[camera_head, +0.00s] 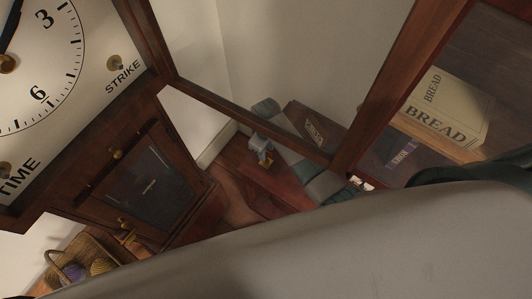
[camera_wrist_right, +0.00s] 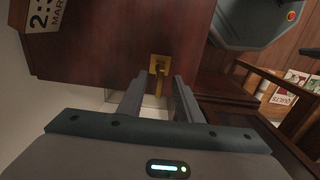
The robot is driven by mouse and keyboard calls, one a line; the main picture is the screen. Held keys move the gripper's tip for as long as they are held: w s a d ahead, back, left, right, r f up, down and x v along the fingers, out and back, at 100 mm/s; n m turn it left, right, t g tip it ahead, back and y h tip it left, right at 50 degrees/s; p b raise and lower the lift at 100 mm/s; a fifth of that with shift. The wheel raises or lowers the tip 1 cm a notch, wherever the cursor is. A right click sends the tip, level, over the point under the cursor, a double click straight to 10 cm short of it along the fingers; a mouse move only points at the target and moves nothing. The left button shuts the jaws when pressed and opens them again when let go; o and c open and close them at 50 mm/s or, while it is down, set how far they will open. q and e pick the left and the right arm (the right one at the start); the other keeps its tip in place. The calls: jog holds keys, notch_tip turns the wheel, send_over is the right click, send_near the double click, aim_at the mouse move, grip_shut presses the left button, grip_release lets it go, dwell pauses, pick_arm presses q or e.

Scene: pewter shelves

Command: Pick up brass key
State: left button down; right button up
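The brass key (camera_wrist_right: 158,66) shows in the right wrist view against a dark reddish wooden surface. Its broad end lies just beyond my fingertips, and its narrow part points down between them. My right gripper (camera_wrist_right: 159,82) is open, with one finger on each side of the narrow part and visible gaps. In the head view my right gripper (camera_head: 264,156) is small, over the reddish wood, with a bit of brass (camera_head: 266,162) at its tips. My left gripper is not in view.
A wooden clock case (camera_head: 105,95) with a large dial stands at left in the head view. A bread box (camera_head: 440,108) is at right. A calendar block (camera_wrist_right: 46,14) is near the wood's left edge.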

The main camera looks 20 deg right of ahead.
jog(key=shift+f, duration=0.6)
jog(key=shift+c, duration=0.3)
grip_shut()
jog(key=shift+r+b, duration=1.2)
jog(key=shift+r, duration=3.85)
